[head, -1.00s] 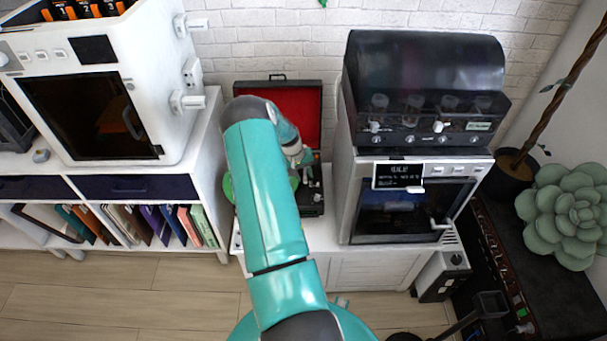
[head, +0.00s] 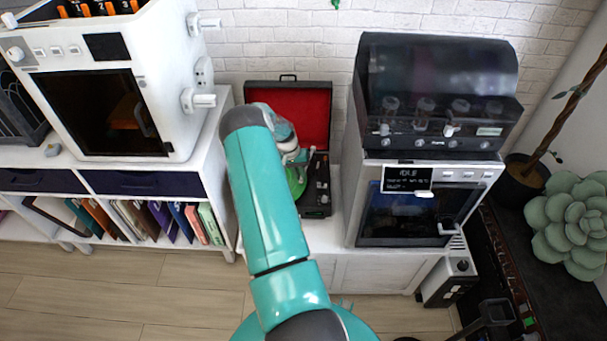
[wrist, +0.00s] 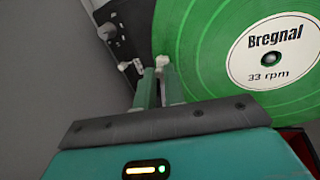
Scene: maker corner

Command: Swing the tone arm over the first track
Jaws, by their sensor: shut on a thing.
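The record player is an open black case with a red-lined lid (head: 314,112) and a black deck (head: 318,190). A green record (head: 298,184) lies on it, partly hidden behind my arm. In the wrist view the record (wrist: 205,65) has a white label reading "Bregnal 33 rpm". My gripper (wrist: 158,72) is shut on the small pale end of the tone arm (wrist: 163,62), which shows at the fingertips by the record's outer rim. In the head view my gripper (head: 297,158) is over the deck. Whether the tone arm's tip touches the record cannot be told.
A white cabinet machine (head: 400,205) with a dark-hooded unit (head: 440,80) stands close on the right. A white shelf (head: 225,135) with a white boxy machine (head: 180,130) stands on the left. The brick wall is behind.

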